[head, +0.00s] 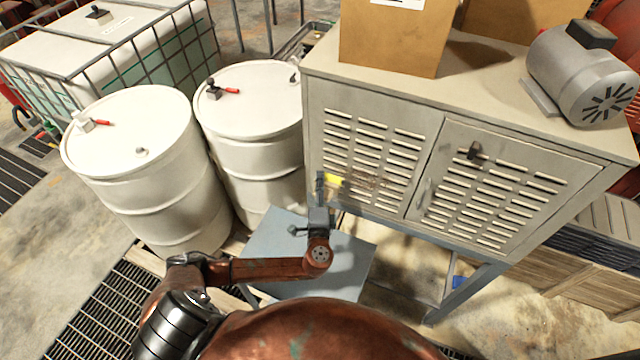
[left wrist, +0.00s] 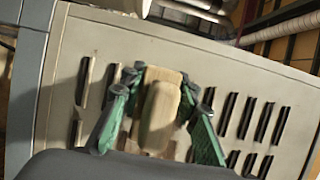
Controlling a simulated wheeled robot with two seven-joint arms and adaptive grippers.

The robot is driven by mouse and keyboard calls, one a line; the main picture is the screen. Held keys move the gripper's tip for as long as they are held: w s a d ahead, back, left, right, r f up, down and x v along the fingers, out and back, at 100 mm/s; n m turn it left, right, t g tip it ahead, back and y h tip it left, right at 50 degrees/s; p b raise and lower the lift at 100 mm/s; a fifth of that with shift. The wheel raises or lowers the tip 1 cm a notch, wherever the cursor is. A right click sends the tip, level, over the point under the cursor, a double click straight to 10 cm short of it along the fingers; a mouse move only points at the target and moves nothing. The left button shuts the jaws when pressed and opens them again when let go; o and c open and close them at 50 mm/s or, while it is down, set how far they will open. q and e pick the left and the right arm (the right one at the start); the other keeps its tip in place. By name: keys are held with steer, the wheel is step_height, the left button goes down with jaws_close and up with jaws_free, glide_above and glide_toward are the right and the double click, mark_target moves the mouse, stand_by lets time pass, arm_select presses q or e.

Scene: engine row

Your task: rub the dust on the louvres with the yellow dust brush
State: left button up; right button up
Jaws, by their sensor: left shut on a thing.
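The grey cabinet's left door (head: 321,105) has rows of louvres (head: 352,142). A brown patch of dust (head: 372,182) lies on its lower louvres. The yellow dust brush (head: 334,180) shows as a small yellow patch at the left edge of the dust, close to the door; I cannot tell if it touches. My left gripper (head: 321,184) is shut on the brush. In the left wrist view the green fingers (left wrist: 160,118) hold its wooden-looking handle (left wrist: 161,112) in front of the louvres; the bristles are hidden. My right gripper is out of view.
Two white drums (head: 140,165) (head: 252,105) stand left of the cabinet. A low blue-grey platform (head: 345,262) is below my left arm. Cardboard boxes (head: 392,40) and a grey motor (head: 580,75) sit on the cabinet top. The right door (head: 505,185) stands clear.

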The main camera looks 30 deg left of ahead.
mark_target(340, 184)
arm_select(q)
steer(key=shift+w, duration=0.55)
steer(key=shift+w+a+b, duration=0.1)
steer(key=shift+w+b, duration=0.35)
steer(key=shift+w, duration=0.3)
steer(key=shift+d, duration=1.75)
steer(key=shift+w+d+b, duration=0.15)
steer(key=shift+d+b, duration=0.2)
steer(key=shift+d, duration=1.4)
